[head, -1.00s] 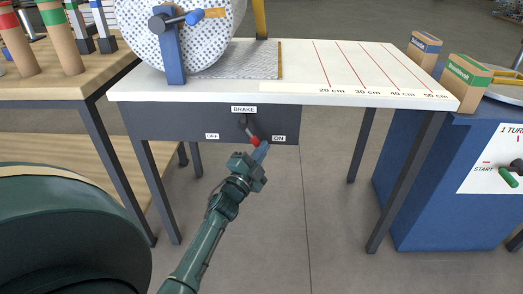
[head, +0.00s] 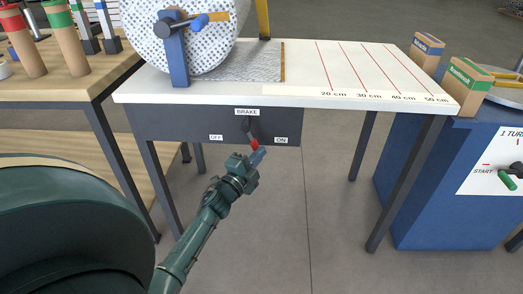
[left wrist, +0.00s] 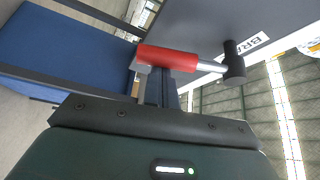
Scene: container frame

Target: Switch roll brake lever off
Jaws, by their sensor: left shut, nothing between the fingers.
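The roll brake lever (head: 249,129) is on the dark front panel (head: 180,124) under the white table. It has a black pivot, a metal rod and a red handle (head: 254,145). The handle points down and right, toward the ON label (head: 281,140); the OFF label (head: 216,137) is to the left. My left gripper (head: 258,155) is shut and empty, its fingertips right by the red handle. In the left wrist view the red handle (left wrist: 168,58) lies across in front of the fingers (left wrist: 160,85); whether they touch is unclear. My right gripper is not in view.
The white table (head: 300,92) carries a patterned roll (head: 180,40) with a crank and red length marks. A wooden table (head: 70,80) stands left, a blue cabinet (head: 430,190) right. Space below the panel is open between table legs.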

